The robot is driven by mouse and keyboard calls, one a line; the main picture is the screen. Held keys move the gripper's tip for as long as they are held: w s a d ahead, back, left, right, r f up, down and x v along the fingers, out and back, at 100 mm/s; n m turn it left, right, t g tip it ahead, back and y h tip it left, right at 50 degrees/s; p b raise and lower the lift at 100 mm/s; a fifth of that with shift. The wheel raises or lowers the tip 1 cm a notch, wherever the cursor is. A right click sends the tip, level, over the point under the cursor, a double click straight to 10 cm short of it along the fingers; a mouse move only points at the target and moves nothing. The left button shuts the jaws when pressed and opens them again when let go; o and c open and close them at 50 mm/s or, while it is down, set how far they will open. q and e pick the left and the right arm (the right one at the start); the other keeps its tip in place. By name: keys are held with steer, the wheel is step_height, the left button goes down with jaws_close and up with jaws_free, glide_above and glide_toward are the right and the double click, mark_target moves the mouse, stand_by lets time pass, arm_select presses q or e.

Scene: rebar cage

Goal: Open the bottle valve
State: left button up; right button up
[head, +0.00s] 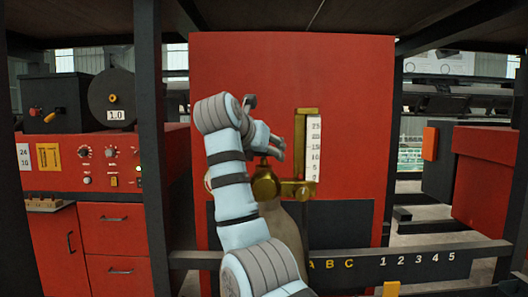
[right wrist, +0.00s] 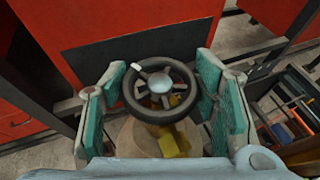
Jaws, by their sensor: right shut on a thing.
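The valve's black handwheel (right wrist: 160,91) has a silver hub and a white mark on its upper left rim. It sits above a brass valve body (head: 265,184) on top of a tan bottle (head: 284,222). My right gripper (right wrist: 158,92) is shut on the handwheel, with teal pads on the left and right of its rim. In the head view, my right arm and gripper (head: 266,146) come over the valve from above and hide the wheel. My left gripper is not in view.
A brass gauge with a white scale (head: 313,150) stands right of the valve, close to my gripper. A red panel (head: 345,85) is behind. A dark rail (head: 405,258) with letters and numbers crosses in front. Dark posts (head: 151,150) stand at the sides.

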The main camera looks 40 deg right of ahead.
steer(key=shift+f+n+t+y+b, duration=0.2)
steer(key=shift+n+t+y+b, duration=0.95)
steer(key=shift+n+b, duration=0.35)
steer(key=shift+n+t+y+b, duration=1.05)
steer(key=shift+n+t+y, duration=0.1)
steer(key=shift+n+y, duration=0.25)
stand_by(1.5)
steer(key=o, duration=1.2)
steer(key=shift+w, duration=0.15)
steer(key=shift+c, duration=0.2)
steer(key=shift+d, duration=0.15)
steer(key=shift+r, duration=0.1)
steer(key=shift+h, duration=0.25)
